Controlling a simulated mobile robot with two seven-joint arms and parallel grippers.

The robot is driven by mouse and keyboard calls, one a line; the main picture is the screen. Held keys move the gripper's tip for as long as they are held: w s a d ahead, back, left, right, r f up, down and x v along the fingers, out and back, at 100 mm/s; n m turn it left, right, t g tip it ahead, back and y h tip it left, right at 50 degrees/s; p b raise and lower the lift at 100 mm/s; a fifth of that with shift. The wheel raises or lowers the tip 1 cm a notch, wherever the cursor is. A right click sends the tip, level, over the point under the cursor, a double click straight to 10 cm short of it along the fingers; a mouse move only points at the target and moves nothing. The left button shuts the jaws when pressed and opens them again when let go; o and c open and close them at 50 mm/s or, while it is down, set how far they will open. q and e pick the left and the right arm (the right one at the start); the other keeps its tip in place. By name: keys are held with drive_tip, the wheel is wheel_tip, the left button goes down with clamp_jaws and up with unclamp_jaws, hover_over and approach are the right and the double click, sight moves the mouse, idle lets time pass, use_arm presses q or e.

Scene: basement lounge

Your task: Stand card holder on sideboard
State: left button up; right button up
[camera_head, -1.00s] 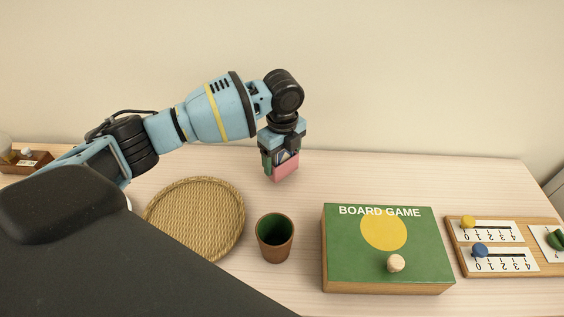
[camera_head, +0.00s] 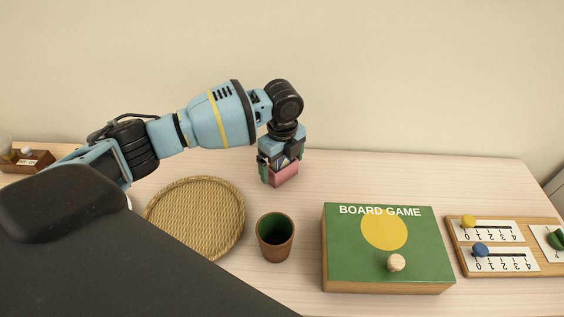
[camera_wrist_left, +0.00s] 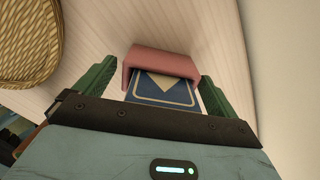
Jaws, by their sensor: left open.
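The card holder (camera_head: 285,178) is a small pink box with dark blue cards in it. In the left wrist view the pink holder (camera_wrist_left: 163,62) and a blue card with a cream pattern (camera_wrist_left: 160,92) show between two green fingers. My left gripper (camera_head: 278,172) points down over the holder. Its fingers (camera_wrist_left: 150,85) are open, one on each side, with a visible gap at least on the left. My right gripper is not in view.
A round woven tray (camera_head: 195,181) lies to the left and a brown cup with green inside (camera_head: 276,250) stands in front. A green board game box (camera_head: 345,255) with a wooden pawn and a score board (camera_head: 510,271) lie to the right. The back right is clear.

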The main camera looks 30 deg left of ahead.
use_arm(q)
wheel_tip(320, 180, up, 12)
drive_tip(key=shift+r+p, duration=0.2)
drive_tip(key=shift+p, duration=0.25)
drive_tip(key=shift+f, duration=0.1)
